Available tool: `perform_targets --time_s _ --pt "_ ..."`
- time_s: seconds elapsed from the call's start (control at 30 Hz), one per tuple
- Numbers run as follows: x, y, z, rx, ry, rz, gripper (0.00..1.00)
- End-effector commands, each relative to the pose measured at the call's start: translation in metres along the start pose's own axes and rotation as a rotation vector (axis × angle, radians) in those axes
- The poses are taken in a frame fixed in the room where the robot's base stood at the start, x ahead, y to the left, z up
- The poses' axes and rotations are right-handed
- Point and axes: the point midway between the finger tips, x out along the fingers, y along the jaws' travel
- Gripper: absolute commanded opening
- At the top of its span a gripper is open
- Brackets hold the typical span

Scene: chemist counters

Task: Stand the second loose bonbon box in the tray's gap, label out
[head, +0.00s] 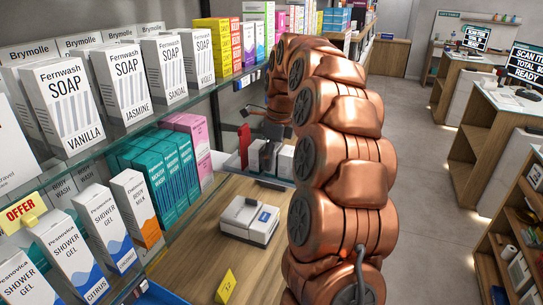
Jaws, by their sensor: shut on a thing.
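My gripper (263,126) is small and dark in the head view, beyond my copper-coloured arm and just above the tray (228,163). It is shut on a box, which I take to be the bonbon box; the fingers and the arm mostly hide it. White-fronted boxes (286,161) stand upright in the tray, close under the gripper. A narrow red upright piece (244,143) shows just left of the gripper; I cannot tell if it is a box side. The tray's gap and the held box's label cannot be made out.
A white device (250,221) and a yellow tag (225,286) are on the wooden counter (195,255). Glass shelves with soap boxes (120,82), teal boxes (160,165) and shower gel boxes (70,250) line the left. The aisle floor (425,200) on the right is clear.

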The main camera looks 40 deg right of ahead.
Motion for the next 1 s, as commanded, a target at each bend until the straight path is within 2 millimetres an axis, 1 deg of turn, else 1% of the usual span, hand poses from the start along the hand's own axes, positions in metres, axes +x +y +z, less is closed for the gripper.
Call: perform_targets --time_s 0.27,0.3,0.5,0.53,0.8,1.0 --pt "0.0051 0.0002 -0.0010 0.000 0.001 0.001 0.18" --pt "0.0040 0.0002 -0.0008 0.000 0.001 0.001 0.59" --pt "0.0038 0.0003 -0.0007 0.000 0.001 0.001 0.80" --pt "0.0037 0.0003 -0.0006 0.000 0.001 0.001 0.81" --pt "0.0035 0.0004 -0.0006 0.000 0.002 0.001 0.81" --pt "-0.0024 -0.0001 -0.0001 0.000 0.001 0.001 0.81"
